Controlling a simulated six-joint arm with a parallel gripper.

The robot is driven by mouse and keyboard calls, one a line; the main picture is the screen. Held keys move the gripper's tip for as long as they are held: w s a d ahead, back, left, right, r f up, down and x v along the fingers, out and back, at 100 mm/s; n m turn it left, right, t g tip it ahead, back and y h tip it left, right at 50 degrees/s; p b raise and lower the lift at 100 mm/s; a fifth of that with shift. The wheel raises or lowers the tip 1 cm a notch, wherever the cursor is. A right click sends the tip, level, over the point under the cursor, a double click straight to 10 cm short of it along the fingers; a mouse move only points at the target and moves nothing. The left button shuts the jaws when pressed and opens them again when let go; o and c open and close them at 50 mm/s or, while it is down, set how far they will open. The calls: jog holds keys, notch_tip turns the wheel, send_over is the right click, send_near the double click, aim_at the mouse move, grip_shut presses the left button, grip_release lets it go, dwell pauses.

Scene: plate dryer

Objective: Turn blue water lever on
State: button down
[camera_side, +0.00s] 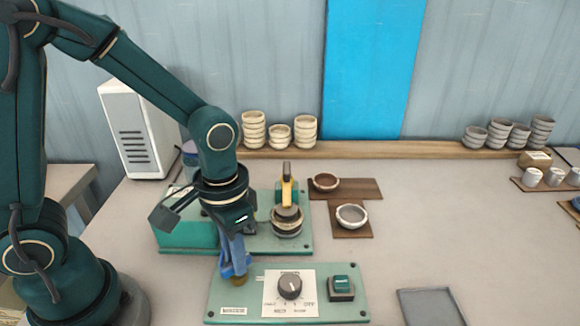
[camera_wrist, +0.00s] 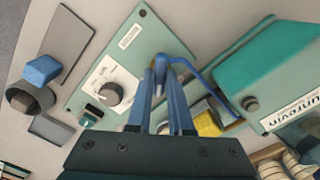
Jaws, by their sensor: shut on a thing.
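The blue water lever (camera_side: 227,271) stands at the left end of the green control panel (camera_side: 325,309). In the wrist view the lever (camera_wrist: 205,80) shows as a bent blue rod. My gripper (camera_side: 236,272) points down at it from above. In the wrist view the blue fingers of my gripper (camera_wrist: 160,72) are close together at the lever's end and shut on it. The fingers hide part of the lever and its base.
The panel holds a black dial (camera_side: 290,285) and a green button (camera_side: 341,284), right of the lever. Behind is a green machine (camera_side: 187,237) with a yellow handle (camera_side: 287,188) above a bowl. Small bowls (camera_side: 352,216) stand on brown boards. The table's right middle is clear.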

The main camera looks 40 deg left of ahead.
jog(key=n, duration=0.5)
jog(key=shift+n, duration=2.6)
jog(key=c, duration=0.8)
grip_release()
jog(key=shift+r, duration=0.15)
jog(key=shift+r, duration=2.45)
